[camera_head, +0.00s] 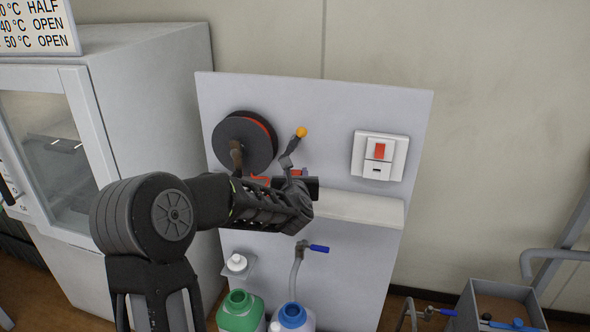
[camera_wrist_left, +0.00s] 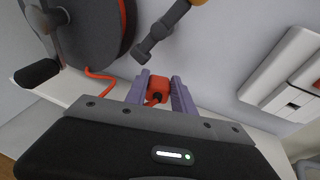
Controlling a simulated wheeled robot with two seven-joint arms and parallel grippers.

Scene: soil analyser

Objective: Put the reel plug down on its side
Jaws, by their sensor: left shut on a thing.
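The reel plug is a small red-orange block (camera_wrist_left: 158,88), seen in the left wrist view between the two purple fingers of my left gripper (camera_wrist_left: 157,82). The fingers are shut on its sides. In the head view my left gripper (camera_head: 300,182) is in front of the grey panel, by the left end of the pale shelf, and a bit of the red plug (camera_head: 295,173) shows behind it. I cannot tell whether the plug touches the shelf. The dark cable reel (camera_head: 243,146) is on the panel, with a red cable (camera_wrist_left: 98,75) below it. My right gripper is out of view.
A lever with an orange knob (camera_head: 301,132) sticks out just above the gripper. A white switch box (camera_head: 379,156) with a red rocker is to the right. The shelf (camera_head: 362,208) is bare on its right part. Green (camera_head: 241,313) and blue-capped bottles stand below.

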